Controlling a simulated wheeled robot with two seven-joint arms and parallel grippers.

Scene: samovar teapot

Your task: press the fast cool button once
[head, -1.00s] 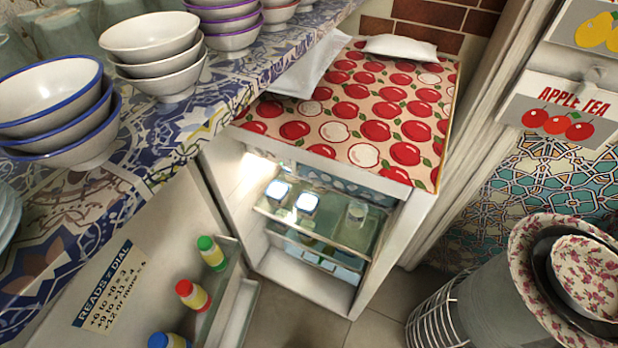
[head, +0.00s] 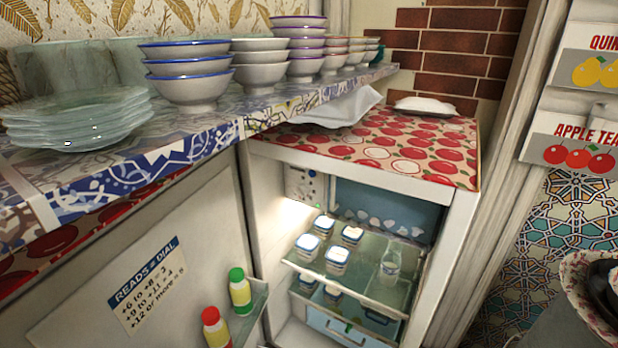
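A small control panel (head: 304,186) is on the inner left wall of the open fridge (head: 455,225), near the top. It carries a few small dark and blue marks, and a small green spot shows just below it. Which mark is the fast cool button is too small to tell. The fridge door (head: 215,215) stands open to the left, with a paper label (head: 147,285) reading "READS = DIAL" on its inner side. Neither of my grippers is in view.
Several lidded jars (head: 337,260) and a glass (head: 389,268) stand on the fridge shelf. Bottles with green (head: 240,291) and red caps (head: 215,328) sit in the door rack. A tiled shelf (head: 265,108) with stacked bowls (head: 188,75) overhangs the door at left.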

